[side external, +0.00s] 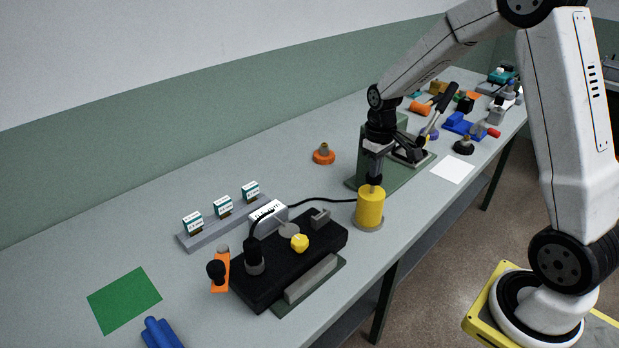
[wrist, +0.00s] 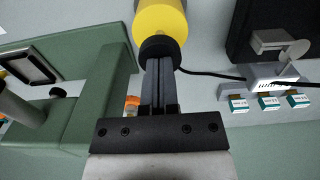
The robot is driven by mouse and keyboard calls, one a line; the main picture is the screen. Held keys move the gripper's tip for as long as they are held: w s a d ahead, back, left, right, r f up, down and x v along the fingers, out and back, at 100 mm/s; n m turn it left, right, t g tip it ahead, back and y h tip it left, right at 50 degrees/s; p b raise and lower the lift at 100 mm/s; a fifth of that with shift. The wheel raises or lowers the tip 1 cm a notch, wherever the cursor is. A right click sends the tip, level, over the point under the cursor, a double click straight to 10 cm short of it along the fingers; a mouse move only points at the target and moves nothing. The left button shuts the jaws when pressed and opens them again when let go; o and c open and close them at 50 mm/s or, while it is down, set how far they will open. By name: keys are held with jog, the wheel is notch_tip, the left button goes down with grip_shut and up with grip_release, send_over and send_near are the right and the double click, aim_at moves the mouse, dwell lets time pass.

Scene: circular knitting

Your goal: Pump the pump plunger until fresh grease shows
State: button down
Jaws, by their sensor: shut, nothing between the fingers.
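The pump is a yellow cylinder (side external: 370,208) standing upright on a round grey base near the bench's front edge. It also shows at the top of the wrist view (wrist: 160,18). A plunger with a black knob (wrist: 158,49) rises from its top. My gripper (side external: 374,173) points straight down over the pump, its fingers shut and empty. The fingertips are at the knob; whether they touch it I cannot tell. A dark hose (side external: 320,200) runs left from the pump toward the black block (side external: 322,240). A yellow lump (side external: 299,243) sits on that block; I cannot tell whether it is grease.
A green stand (side external: 395,175) is close behind the pump. A grey rack (side external: 235,222) with small labelled boxes lies left. An orange-based piece (side external: 323,155) stands at the back. A green sheet (side external: 124,300) lies front left. Several tools crowd the far right end.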

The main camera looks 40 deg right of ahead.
jog(key=shift+f, duration=1.05)
jog(key=shift+r, duration=2.1)
jog(key=s+a+f+t, duration=0.1)
jog(key=s+a+t, duration=0.1)
jog(key=s+a, duration=1)
jog(key=shift+a+f+t, duration=0.3)
jog(key=shift+a+f, duration=0.05)
jog(key=shift+a, duration=0.15)
